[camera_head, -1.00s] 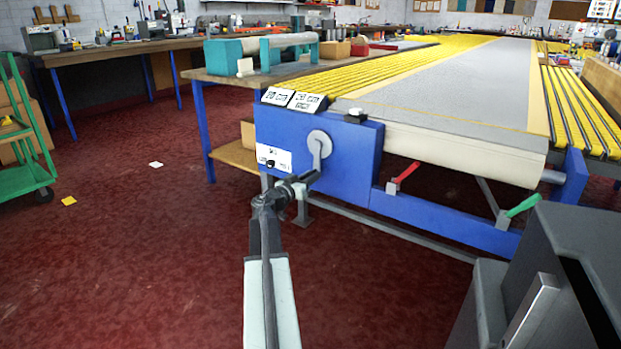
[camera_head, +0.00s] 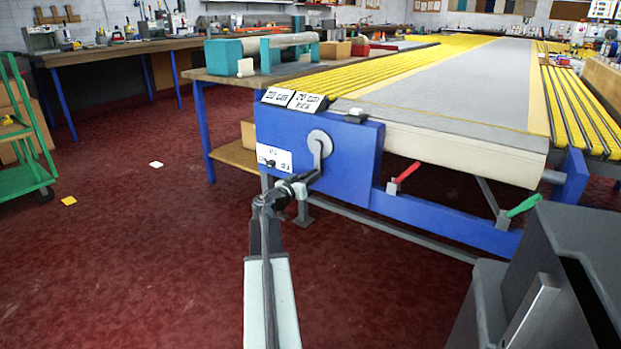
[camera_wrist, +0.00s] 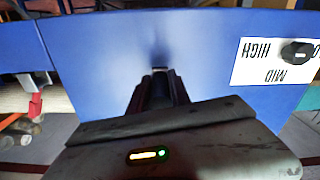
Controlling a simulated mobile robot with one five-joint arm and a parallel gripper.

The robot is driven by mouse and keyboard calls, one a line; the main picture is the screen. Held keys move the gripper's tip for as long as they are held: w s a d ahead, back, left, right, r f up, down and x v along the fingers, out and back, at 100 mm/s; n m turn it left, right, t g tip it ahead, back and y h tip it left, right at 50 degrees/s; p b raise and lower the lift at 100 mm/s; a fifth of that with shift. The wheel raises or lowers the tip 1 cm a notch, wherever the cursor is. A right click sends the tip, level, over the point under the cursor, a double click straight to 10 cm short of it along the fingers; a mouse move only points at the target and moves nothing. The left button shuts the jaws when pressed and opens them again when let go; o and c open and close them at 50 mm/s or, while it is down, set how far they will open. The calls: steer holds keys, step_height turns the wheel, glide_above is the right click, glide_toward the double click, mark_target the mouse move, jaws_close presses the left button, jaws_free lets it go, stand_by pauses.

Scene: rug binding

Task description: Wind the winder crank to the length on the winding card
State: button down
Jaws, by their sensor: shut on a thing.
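The winder crank (camera_head: 319,145) is on the blue end frame of the long table in the head view. It has a round grey hub and a grey arm hanging down. My gripper (camera_head: 305,180) is shut at the lower end of this arm, on the crank's handle, which the fingers mostly hide. In the wrist view my gripper (camera_wrist: 160,85) points at the blue panel and only a small bit of what it holds shows. Two white cards (camera_head: 279,96) (camera_head: 306,101) stand on top of the frame; both seem to read 20 cm.
A white LOW, MID, HIGH label with a black knob (camera_wrist: 296,53) is beside my gripper. A red lever (camera_head: 405,174) and a green lever (camera_head: 522,206) stick out from the frame. Grey rug (camera_head: 450,85) covers the table.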

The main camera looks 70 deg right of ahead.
steer(key=shift+w+d, duration=0.15)
steer(key=shift+w, duration=0.5)
steer(key=c, duration=1.2)
jaws_free()
steer(key=v, duration=0.7)
steer(key=shift+a, duration=0.4)
